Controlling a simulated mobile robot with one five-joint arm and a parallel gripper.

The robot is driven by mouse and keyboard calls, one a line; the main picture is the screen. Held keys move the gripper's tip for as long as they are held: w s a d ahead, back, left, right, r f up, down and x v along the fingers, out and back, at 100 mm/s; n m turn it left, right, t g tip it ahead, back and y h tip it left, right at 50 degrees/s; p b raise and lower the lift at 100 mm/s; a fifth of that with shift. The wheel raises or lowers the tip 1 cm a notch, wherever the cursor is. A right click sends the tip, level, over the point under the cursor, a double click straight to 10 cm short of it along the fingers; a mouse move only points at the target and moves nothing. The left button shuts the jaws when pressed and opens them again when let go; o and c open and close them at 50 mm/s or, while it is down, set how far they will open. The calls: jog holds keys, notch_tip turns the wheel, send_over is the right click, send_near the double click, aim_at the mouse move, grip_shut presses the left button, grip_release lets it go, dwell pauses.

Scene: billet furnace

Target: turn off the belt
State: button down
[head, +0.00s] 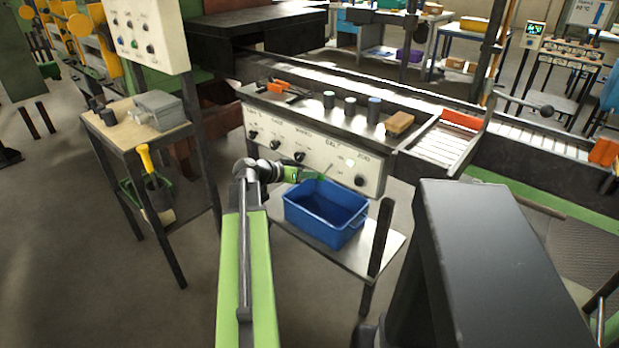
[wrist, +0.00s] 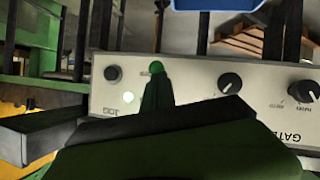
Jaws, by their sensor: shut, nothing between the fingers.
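The control panel (head: 310,155) is a pale board with a row of black knobs and labels, among them BELT and JOG. My gripper (head: 314,176) is shut and empty, in front of the panel below the BELT label, and hides the control there. In the wrist view, where the panel is upside down, my dark green fingers (wrist: 157,95) reach up beside the lamp. A round green tip (wrist: 157,67) shows at their end; I cannot tell whether it is a control or whether they touch.
A blue bin (head: 325,212) stands on the shelf below the panel. Dark cylinders and a brown block (head: 399,123) stand on top. A black button (head: 360,180) is under JOG. A small table (head: 135,135) with a yellow-handled tool is at left.

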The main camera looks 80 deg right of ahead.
jog(key=p+v, duration=0.4)
jog(key=v, duration=0.8)
jog(key=shift+w, duration=0.3)
jog(key=shift+f, duration=0.1)
